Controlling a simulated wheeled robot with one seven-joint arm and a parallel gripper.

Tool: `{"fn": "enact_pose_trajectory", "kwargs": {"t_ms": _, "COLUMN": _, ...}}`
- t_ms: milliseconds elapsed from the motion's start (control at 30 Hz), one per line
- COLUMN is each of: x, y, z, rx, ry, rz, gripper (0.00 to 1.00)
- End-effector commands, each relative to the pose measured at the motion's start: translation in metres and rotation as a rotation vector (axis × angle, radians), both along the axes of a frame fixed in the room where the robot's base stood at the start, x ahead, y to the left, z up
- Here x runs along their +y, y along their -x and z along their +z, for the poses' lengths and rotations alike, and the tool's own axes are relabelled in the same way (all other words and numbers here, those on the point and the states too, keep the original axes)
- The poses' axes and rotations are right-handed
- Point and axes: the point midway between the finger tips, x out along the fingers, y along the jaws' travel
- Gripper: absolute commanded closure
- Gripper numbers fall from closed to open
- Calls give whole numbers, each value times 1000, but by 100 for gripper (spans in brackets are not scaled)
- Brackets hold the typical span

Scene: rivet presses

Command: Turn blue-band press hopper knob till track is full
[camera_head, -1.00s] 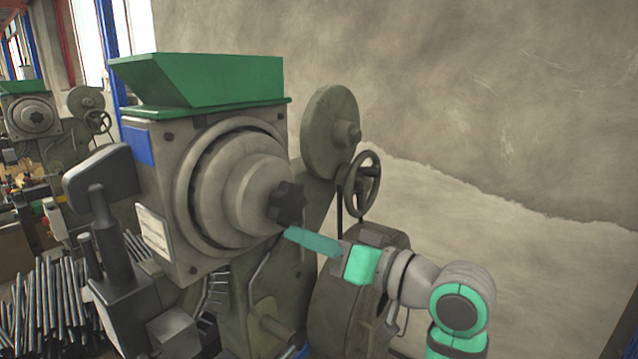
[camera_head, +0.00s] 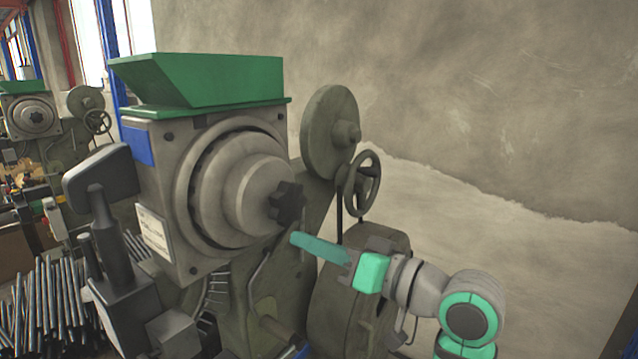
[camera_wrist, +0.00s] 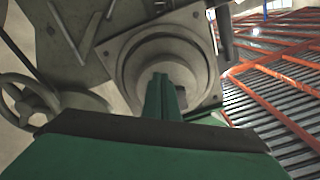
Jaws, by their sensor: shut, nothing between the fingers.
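The near press has a blue band (camera_head: 137,146) on its upper left face and a green hopper (camera_head: 215,82) on top. Its black lobed knob (camera_head: 287,203) sits at the centre of the stepped round grey hub (camera_head: 243,190). My gripper (camera_head: 294,238) is shut and empty, its tips just below and right of the knob, apparently apart from it. In the wrist view the shut fingers (camera_wrist: 160,85) point at the hub (camera_wrist: 165,62) and cover its middle, so the knob is hidden there. A curved track (camera_head: 216,290) runs down below the hub; its fill is too small to tell.
A spoked handwheel (camera_head: 362,184) and a round pulley (camera_head: 330,132) stand right of the hub. A dark lever-like part (camera_head: 100,185) stands at the left front. Another press (camera_head: 35,118) is far left. Open room lies right, before the wall.

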Motion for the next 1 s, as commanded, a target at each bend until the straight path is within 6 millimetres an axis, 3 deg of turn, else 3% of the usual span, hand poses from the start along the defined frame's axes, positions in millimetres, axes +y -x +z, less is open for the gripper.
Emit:
{"fn": "enact_pose_trajectory", "kwargs": {"t_ms": 433, "x": -36, "y": 25, "z": 0, "rx": -2, "ry": 0, "rz": -2, "gripper": 100}}
{"fn": "enact_pose_trajectory", "kwargs": {"t_ms": 833, "x": -38, "y": 29, "z": 1, "rx": -1, "ry": 0, "rz": -1, "gripper": 100}}
{"fn": "enact_pose_trajectory", "kwargs": {"t_ms": 1000, "x": -37, "y": 42, "z": 9, "rx": -5, "ry": 3, "rz": -6, "gripper": 100}}
